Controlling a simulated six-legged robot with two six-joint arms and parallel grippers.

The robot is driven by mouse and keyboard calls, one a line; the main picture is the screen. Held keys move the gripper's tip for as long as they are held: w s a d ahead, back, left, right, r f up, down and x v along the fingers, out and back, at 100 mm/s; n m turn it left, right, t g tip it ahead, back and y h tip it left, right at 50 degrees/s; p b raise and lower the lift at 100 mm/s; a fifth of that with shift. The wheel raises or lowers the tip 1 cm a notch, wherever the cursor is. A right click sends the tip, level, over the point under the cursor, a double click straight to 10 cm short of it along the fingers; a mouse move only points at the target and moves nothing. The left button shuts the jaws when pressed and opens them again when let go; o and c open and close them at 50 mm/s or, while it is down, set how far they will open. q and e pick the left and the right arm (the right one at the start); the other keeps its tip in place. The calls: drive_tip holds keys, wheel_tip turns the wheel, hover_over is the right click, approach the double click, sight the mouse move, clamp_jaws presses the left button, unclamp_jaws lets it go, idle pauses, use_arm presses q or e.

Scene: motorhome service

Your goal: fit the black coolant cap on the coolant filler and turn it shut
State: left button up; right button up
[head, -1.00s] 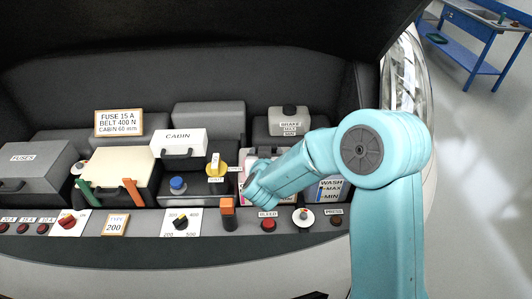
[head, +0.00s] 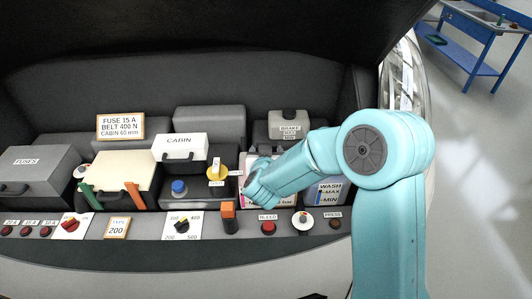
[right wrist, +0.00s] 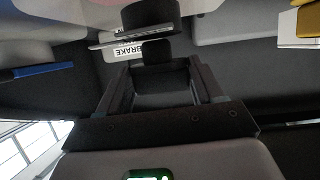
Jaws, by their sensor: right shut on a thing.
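My right arm reaches across the engine bay in the head view and ends over a pale tank with pink marks (head: 284,199), likely the coolant tank, which it mostly covers. My right gripper (right wrist: 158,70) shows in the right wrist view, its fingers shut on a small dark piece (right wrist: 157,50) that looks like the black coolant cap. The filler mouth is hidden, and I cannot tell whether the cap touches it. My left gripper is not in view.
A brake reservoir (head: 290,122) with a dark cap stands behind the arm. A wash tank (head: 330,188) is to its right. A yellow knob (head: 216,172), a blue cap (head: 179,187) and an orange handle (head: 228,211) are to its left. A panel with several knobs runs along the front.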

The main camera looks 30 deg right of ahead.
drive_tip(key=shift+f, duration=0.2)
idle(0.5)
drive_tip(key=shift+f+b, duration=1.15)
drive_tip(key=shift+s, duration=0.1)
drive_tip(key=shift+r, duration=0.1)
drive_tip(key=shift+r+p, duration=0.35)
drive_tip(key=shift+p, duration=0.2)
drive_tip(key=shift+r+p, duration=0.65)
drive_tip(key=shift+r, duration=0.7)
drive_tip(key=shift+f+b, duration=1.4)
drive_tip(key=shift+f, duration=0.4)
